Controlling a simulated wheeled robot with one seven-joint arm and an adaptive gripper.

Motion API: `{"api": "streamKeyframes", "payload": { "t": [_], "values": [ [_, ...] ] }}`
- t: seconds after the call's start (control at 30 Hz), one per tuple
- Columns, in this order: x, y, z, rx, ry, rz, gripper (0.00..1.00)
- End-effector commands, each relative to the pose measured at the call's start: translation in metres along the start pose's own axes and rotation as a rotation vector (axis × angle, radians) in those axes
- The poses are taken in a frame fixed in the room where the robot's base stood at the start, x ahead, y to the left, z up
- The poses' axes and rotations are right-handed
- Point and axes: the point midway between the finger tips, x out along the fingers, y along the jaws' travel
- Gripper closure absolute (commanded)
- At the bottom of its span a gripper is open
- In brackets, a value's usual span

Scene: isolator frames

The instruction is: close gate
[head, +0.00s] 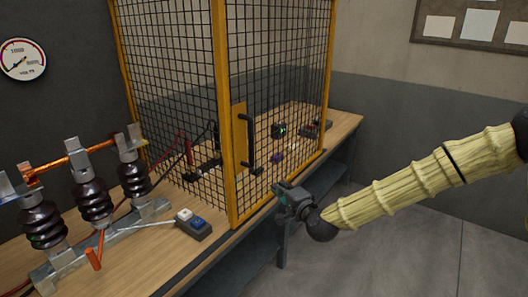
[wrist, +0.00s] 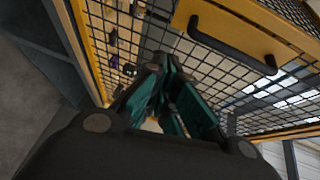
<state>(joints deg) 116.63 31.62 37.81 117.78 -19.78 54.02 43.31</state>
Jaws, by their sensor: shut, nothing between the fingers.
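The gate (head: 285,95) is a black mesh panel in a yellow frame at the front right of the cage. A yellow plate (head: 239,135) and a black bar handle (head: 247,140) sit near its left edge. The gate looks roughly in line with the bench front; I cannot tell whether it is latched. My gripper (head: 281,188) is shut and empty, low in front of the gate, to the right of and below the handle. In the wrist view the teal-padded fingers (wrist: 168,90) point towards the mesh, with the handle (wrist: 232,46) above right of them, apart from them.
The wooden bench (head: 335,128) carries the cage. Insulators (head: 92,200) with a copper bar and a blue-and-white button box (head: 193,223) stand left of the cage. Small devices (head: 279,130) sit behind the mesh. The floor (head: 420,235) right of the bench is clear.

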Motion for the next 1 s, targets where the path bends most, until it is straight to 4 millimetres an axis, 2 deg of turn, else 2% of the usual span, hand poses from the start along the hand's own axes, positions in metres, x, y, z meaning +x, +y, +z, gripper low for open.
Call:
{"api": "streamKeyframes", "payload": {
  "t": [0.03, 0.1, 0.23, 0.47, 0.7, 1.0],
  "values": [
    [0.004, -0.026, -0.013, 0.025, 0.019, -0.045, 1.0],
    [0.008, -0.05, -0.022, 0.052, 0.033, -0.09, 1.0],
    [0.012, -0.074, -0.033, 0.078, 0.046, -0.133, 1.0],
    [0.032, -0.082, -0.034, 0.08, 0.047, -0.14, 1.0],
    [0.07, -0.086, -0.036, 0.08, 0.047, -0.138, 1.0],
    [0.105, -0.09, -0.038, 0.08, 0.047, -0.138, 1.0]
  ]
}}
